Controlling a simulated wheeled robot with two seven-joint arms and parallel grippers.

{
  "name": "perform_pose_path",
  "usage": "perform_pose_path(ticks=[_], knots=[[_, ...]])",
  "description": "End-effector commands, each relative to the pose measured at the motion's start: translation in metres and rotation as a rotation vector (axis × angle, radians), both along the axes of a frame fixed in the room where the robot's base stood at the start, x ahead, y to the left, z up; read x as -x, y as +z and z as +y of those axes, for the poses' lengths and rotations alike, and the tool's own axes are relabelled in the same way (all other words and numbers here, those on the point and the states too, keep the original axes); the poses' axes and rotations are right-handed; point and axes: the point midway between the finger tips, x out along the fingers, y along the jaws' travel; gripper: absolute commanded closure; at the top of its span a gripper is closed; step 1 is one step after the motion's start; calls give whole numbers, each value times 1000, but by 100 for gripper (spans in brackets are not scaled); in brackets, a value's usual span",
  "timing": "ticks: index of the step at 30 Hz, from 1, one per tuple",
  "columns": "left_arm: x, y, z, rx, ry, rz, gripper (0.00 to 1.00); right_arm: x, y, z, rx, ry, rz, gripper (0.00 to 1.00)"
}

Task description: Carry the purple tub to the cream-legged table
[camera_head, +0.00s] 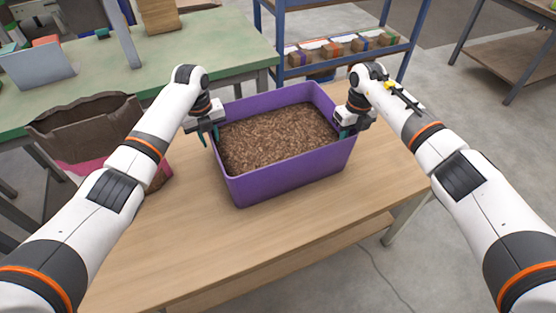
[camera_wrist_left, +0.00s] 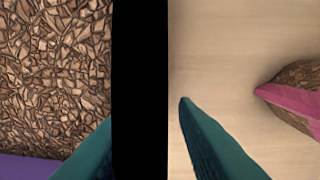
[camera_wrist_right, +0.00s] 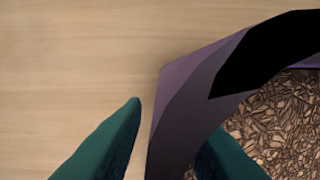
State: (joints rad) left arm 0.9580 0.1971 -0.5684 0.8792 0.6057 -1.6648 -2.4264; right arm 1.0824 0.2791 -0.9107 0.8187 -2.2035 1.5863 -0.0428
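The purple tub (camera_head: 290,177), filled with brown wood-like pellets, stands upright on a wood-topped table (camera_head: 250,245). One pale, cream-looking leg (camera_head: 407,217) of this table shows. My left gripper (camera_head: 209,135) is at the tub's left rim, with one teal finger inside and one outside. In the left wrist view a gap shows between the outer finger (camera_wrist_left: 210,140) and the dark wall band. My right gripper (camera_head: 346,130) straddles the right rim. In the right wrist view its outer finger (camera_wrist_right: 112,140) stands apart from the wall; its inner finger is partly hidden.
A brown sack with a pink band (camera_head: 85,130) stands left of the table. A green-topped bench (camera_head: 190,55) is behind it. A blue-framed shelf (camera_head: 345,57) with several small boxes stands at the back. Another table (camera_head: 515,50) is far right, with open floor before it.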

Motion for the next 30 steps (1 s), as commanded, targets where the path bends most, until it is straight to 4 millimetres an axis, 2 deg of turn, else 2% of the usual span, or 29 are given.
perform_pose_path(ticks=[8,11,21,25,30], knots=[[-1,7,-1,2,-1,-2,74,0,0,1,-1,2,0,74],[-1,21,0,2,-1,-4,74,0,0,1,-1,2,0,74],[1,92,3,0,-1,-5,74,0,0,1,-1,2,-1,74],[2,110,4,1,-1,-3,74,0,0,1,-1,2,-1,74],[3,119,5,0,0,0,74,0,3,1,-2,2,-2,74]])
